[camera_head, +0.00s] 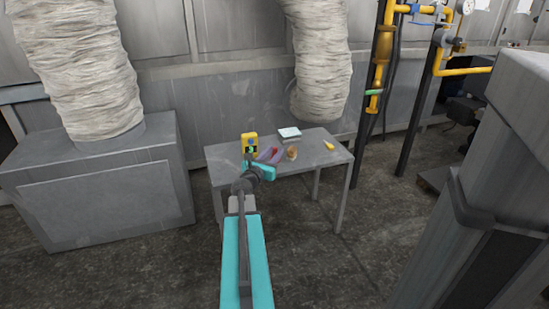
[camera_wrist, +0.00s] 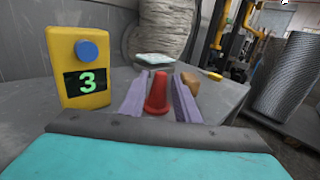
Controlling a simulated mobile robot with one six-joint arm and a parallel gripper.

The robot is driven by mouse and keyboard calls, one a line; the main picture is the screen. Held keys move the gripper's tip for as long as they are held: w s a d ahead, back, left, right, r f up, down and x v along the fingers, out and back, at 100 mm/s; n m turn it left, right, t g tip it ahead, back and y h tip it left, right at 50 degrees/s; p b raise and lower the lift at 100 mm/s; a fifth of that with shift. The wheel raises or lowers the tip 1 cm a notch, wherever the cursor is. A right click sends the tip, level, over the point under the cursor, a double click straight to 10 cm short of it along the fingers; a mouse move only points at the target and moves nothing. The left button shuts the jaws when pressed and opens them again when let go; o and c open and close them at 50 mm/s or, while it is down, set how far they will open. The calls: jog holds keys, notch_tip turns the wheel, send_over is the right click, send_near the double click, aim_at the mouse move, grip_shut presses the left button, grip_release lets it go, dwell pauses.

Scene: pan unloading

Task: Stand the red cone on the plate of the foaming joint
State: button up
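A small red cone (camera_wrist: 157,93) stands upright between the two purple fingers of my gripper (camera_wrist: 161,76) in the wrist view. The fingers are open, with a narrow gap visible on either side of the cone. In the head view my gripper (camera_head: 270,156) reaches over the grey table, and the cone cannot be clearly made out there. A flat pale plate-like piece (camera_wrist: 155,60) lies behind the cone; it also shows in the head view (camera_head: 289,133). I cannot tell whether it is the plate of the foaming joint.
A yellow box (camera_wrist: 79,66) with a blue button and a green "3" stands left of my gripper. A brown-orange lump (camera_wrist: 190,82) is close to the right finger. A small yellow piece (camera_head: 328,146) lies farther right. The table's (camera_head: 312,162) right side is mostly free.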

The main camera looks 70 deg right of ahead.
jog(key=shift+s+d+b, duration=0.15)
jog(key=shift+d+b, duration=0.2)
jog(key=shift+d, duration=1.05)
jog(key=shift+s+d+b, duration=0.1)
jog(key=shift+d+b, duration=0.25)
jog(key=shift+d, duration=1)
grip_shut()
